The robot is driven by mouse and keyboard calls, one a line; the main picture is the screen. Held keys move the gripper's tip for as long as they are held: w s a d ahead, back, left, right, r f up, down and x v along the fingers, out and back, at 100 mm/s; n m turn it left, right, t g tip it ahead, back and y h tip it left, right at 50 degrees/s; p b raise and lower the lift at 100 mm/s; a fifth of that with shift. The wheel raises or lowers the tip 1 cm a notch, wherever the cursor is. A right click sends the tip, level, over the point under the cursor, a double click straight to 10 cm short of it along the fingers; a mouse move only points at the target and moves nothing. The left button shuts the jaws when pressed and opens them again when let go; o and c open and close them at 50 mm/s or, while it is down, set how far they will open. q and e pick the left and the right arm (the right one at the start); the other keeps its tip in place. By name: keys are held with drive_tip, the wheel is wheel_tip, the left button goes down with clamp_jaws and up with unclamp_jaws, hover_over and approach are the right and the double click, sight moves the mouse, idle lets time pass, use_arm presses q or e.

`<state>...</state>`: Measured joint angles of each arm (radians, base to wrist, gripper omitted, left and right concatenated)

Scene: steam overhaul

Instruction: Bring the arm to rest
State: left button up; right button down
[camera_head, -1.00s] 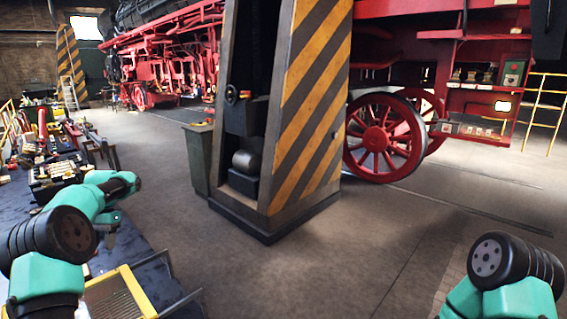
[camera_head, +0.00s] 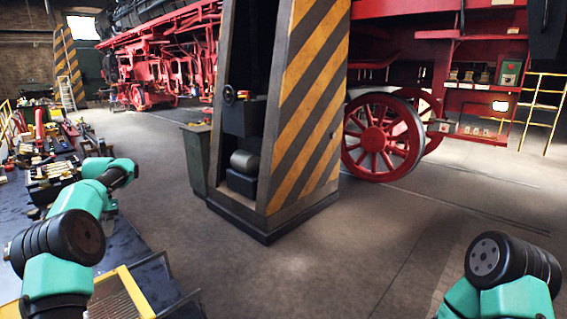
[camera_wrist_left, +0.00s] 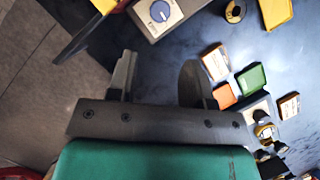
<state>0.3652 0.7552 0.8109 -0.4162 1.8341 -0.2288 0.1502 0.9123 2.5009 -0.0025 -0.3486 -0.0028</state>
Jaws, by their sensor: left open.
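My left arm comes in from the left in the head view, over the workbench (camera_head: 130,255). Its gripper is mostly hidden behind the arm there. In the left wrist view my left gripper (camera_wrist_left: 158,80) has its two fingers spread apart with nothing between them, above the dark bench surface. A bit of my right arm shows at the lower right of the head view. Its gripper is out of frame.
Near the gripper lie a grey box with a blue knob (camera_wrist_left: 159,11), a green block (camera_wrist_left: 251,79) and an orange block (camera_wrist_left: 224,95). A striped pillar (camera_head: 305,110) stands mid-floor. A red locomotive wheel (camera_head: 382,138) is behind it.

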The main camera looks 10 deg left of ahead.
sight(100, 274)
use_arm(q)
drive_tip(key=shift+v, duration=1.9)
drive_tip(key=shift+x, duration=8.75)
drive_tip(key=shift+s+a+n+h, duration=0.1)
drive_tip(key=shift+n+h, duration=0.6)
drive_tip(key=shift+n, duration=1.2)
drive_tip(key=shift+r, duration=0.15)
